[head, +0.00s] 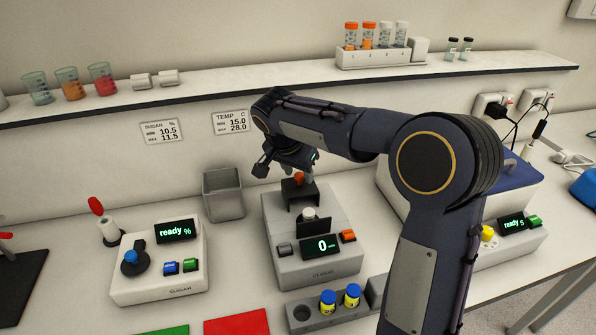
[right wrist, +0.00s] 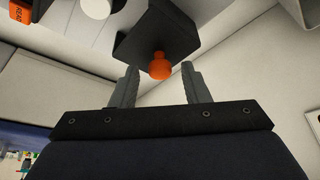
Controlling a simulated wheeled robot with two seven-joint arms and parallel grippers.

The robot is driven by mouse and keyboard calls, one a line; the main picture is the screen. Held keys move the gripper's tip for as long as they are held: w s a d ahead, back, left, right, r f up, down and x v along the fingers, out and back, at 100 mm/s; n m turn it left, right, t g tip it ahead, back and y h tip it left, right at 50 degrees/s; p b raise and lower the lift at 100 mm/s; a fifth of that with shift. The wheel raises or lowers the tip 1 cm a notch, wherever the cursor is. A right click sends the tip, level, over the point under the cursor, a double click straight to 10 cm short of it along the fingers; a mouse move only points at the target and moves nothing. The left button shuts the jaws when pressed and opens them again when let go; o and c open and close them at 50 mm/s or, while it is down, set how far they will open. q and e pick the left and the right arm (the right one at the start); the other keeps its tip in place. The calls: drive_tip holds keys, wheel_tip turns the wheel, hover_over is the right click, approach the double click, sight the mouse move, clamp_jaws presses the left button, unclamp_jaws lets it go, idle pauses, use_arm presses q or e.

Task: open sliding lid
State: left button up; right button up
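The sliding lid seems to be the black piece (head: 300,196) on top of the grey device (head: 283,228) with a "0" display. An orange knob (head: 299,178) sits on it. In the right wrist view the knob (right wrist: 160,66) shows against the black lid (right wrist: 152,34). My right gripper (head: 290,168) is just above and behind the knob in the head view. In the wrist view its two fingers (right wrist: 159,70) are open, one on each side of the knob, with gaps showing. Whether the lid is closed I cannot tell. My left gripper is not in view.
A white sugar device (head: 158,285) stands at left, with a grey bin (head: 223,196) between. A rack with yellow, blue-capped vials (head: 328,303) is in front. A shelf (head: 230,92) runs behind. My right arm hides part of the bench at right.

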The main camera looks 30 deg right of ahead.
sight(292, 193)
drive_tip(key=v, duration=0.7)
drive_tip(key=shift+r, duration=0.4)
drive_tip(key=shift+s, duration=0.15)
drive_tip(key=s+a+f+n+t+y, duration=0.1)
drive_tip(key=s+a+f+n+y, duration=0.1)
drive_tip(key=s, duration=0.7)
drive_tip(key=s+a+f+n+t+y, duration=0.1)
drive_tip(key=s+a+f+n+y, duration=0.1)
drive_tip(key=s, duration=0.7)
drive_tip(key=s+a+f+n+t+y, duration=0.1)
drive_tip(key=s+a+f+n+y, duration=0.1)
drive_tip(key=s+f+n, duration=0.4)
drive_tip(key=s+f+y, duration=0.1)
drive_tip(key=s, duration=0.2)
drive_tip(key=shift+s+a+f+y, duration=0.15)
drive_tip(key=shift+s+a+y, duration=0.1)
drive_tip(key=shift+y, duration=0.15)
